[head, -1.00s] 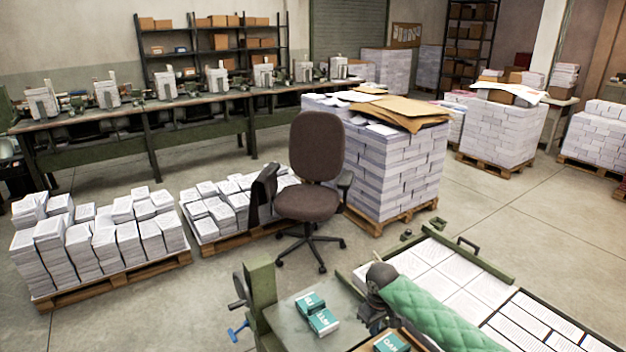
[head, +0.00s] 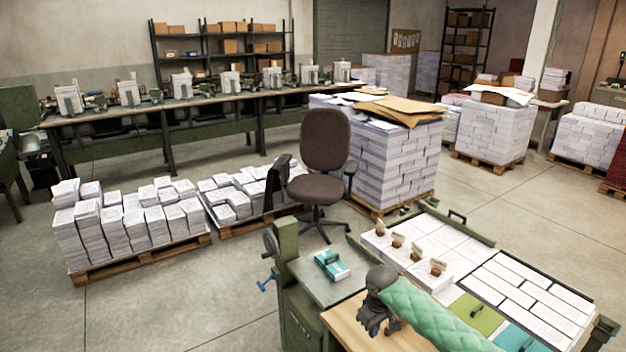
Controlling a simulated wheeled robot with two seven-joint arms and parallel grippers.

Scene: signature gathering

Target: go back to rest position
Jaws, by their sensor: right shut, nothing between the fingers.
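My right gripper (head: 374,322) is low in the middle of the head view, at the end of my arm in a green quilted sleeve. It is shut and empty, dark grey, pointing down over the wooden top of the near bench (head: 345,318). Whether its tips touch the wood I cannot tell. My left gripper is not in view.
Small teal-and-white boxes (head: 331,265) lie on the bench's grey plate. Behind my right arm a long tray holds paper stacks (head: 455,235) and several small brown-handled pieces (head: 397,240). An office chair (head: 325,140) and loaded pallets (head: 140,258) stand beyond. Floor at lower left is clear.

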